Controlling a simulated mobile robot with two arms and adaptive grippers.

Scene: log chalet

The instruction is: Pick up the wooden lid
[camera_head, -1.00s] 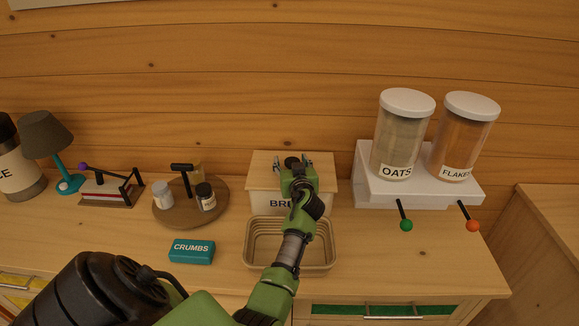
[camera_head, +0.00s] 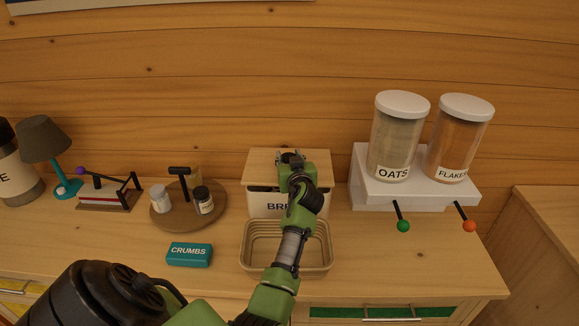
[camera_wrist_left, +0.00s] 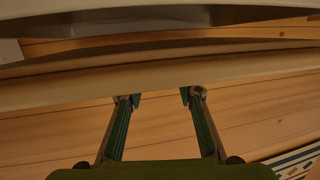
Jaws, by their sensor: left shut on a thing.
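The wooden lid (camera_head: 258,170) is a flat pale board above the white bread bin (camera_head: 260,207), whose label shows only "BRE". A dark gap shows between the lid and the bin's rim, so the lid is raised a little. My left gripper (camera_head: 291,158) is over the middle of the lid, shut on it, probably by a dark knob that the fingers mostly hide. My arm covers the right part of the label. In the left wrist view the two fingers (camera_wrist_left: 158,98) stand apart, with wooden surfaces behind them. My right gripper is not in view.
An empty beige tray (camera_head: 250,262) stands in front of the bin. A blue CRUMBS box (camera_head: 189,255) and a round board (camera_head: 165,215) with jars are to the left. A white riser (camera_head: 410,193) with OATS and FLAKES jars is to the right. The counter's front right is clear.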

